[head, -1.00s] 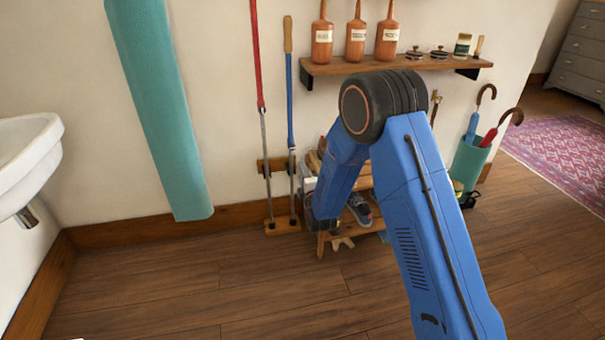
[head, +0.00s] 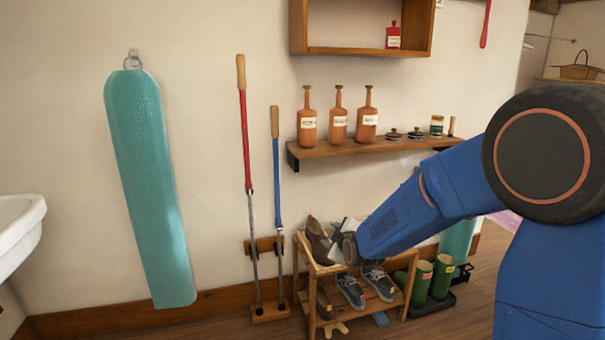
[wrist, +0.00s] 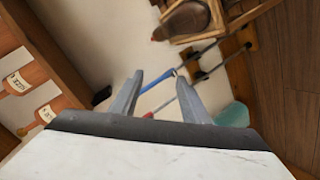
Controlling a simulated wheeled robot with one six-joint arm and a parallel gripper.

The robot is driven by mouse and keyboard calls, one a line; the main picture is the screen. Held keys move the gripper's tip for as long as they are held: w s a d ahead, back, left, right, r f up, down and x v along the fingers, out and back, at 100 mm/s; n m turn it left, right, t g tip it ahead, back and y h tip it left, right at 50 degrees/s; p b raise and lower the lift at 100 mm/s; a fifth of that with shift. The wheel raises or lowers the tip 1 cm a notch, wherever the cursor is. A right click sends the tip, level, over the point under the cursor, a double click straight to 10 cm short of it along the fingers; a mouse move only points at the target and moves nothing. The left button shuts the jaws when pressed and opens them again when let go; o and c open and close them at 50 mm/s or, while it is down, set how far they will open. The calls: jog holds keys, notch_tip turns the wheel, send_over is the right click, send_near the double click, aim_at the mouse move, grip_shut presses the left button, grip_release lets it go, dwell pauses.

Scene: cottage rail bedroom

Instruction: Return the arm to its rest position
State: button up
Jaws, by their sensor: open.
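My blue arm reaches in from the right in the head view, with its dark elbow joint large at the right edge. Its far end points left and down, in front of the shoe rack (head: 301,262). My gripper (wrist: 168,76) shows in the wrist view with its two grey fingers apart and nothing between them. Behind the fingers are the blue-handled tool (wrist: 158,79) and part of the wall. In the head view the fingers are hard to make out near the top of the rack.
A wall shelf (head: 385,147) with several bottles (head: 339,122) is above the rack. Red-handled (head: 243,140) and blue-handled tools lean on the wall. A teal hanging piece (head: 150,190) and a basin (head: 18,232) are at left. Green boots (head: 442,277) stand right of the rack.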

jog(key=s+d+r+m+g+h, duration=0.1)
jog(key=s+d+r+m, duration=0.1)
jog(key=s+d, duration=0.35)
jog(key=s+d+r+m+g, duration=0.2)
jog(key=s+d+m, duration=0.1)
jog(key=s, duration=0.6)
jog(key=s+d+r+m+g+h, duration=0.1)
jog(key=s+d+r+m, duration=0.2)
jog(key=s, duration=0.4)
jog(key=s+d+f+m+g, duration=0.1)
jog(key=s+d+m+g, duration=0.1)
jog(key=s, duration=1)
jog(key=s+d+f+m+g+h, duration=0.1)
jog(key=s+d, duration=0.5)
jog(key=s, duration=0.7)
jog(key=m+g, duration=0.1)
jog(key=m, duration=0.1)
jog(key=shift+m, duration=0.4)
